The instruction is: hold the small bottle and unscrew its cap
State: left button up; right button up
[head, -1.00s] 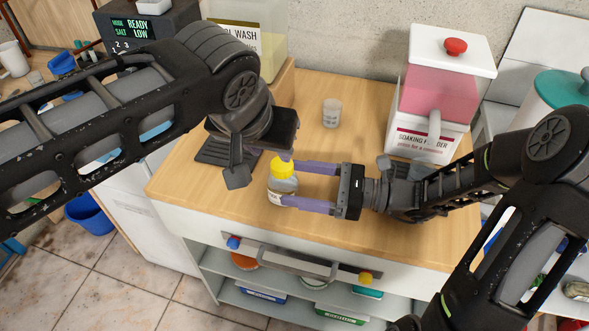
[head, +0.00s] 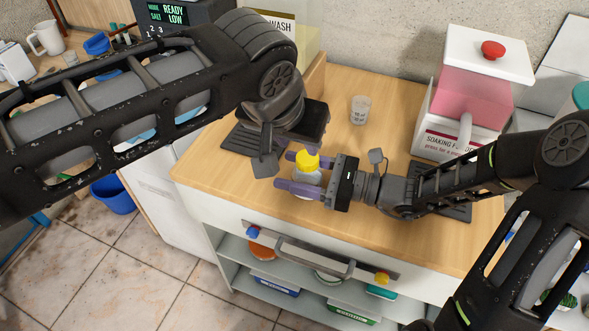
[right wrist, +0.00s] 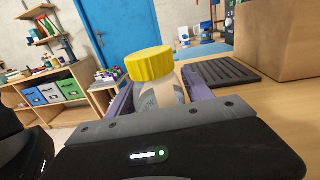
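The small bottle has a yellow cap (head: 307,160) and a pale body (head: 306,180). It stands close to upright near the counter's front; whether its base touches the counter is hidden. In the right wrist view, the cap (right wrist: 150,64) sits on the bottle's neck above a labelled body (right wrist: 161,95). My right gripper (head: 287,172) reaches from the right, its purple fingers on both sides of the body, below the cap, and looks shut on it. My left gripper (head: 288,158) is above and left of the cap, fingers apart and empty; one finger is partly hidden.
A small clear cup (head: 360,110) stands behind the bottle on the wooden counter (head: 400,115). A soaking powder dispenser (head: 470,95) stands at the back right. A dark ribbed mat (head: 245,142) lies under my left gripper. A drawer handle (head: 315,262) sticks out at the front.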

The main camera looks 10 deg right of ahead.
jog(key=c, duration=1.2)
jog(key=o, duration=1.5)
jog(key=shift+o, duration=0.2)
jog(key=v, duration=1.2)
jog(key=shift+s, duration=0.1)
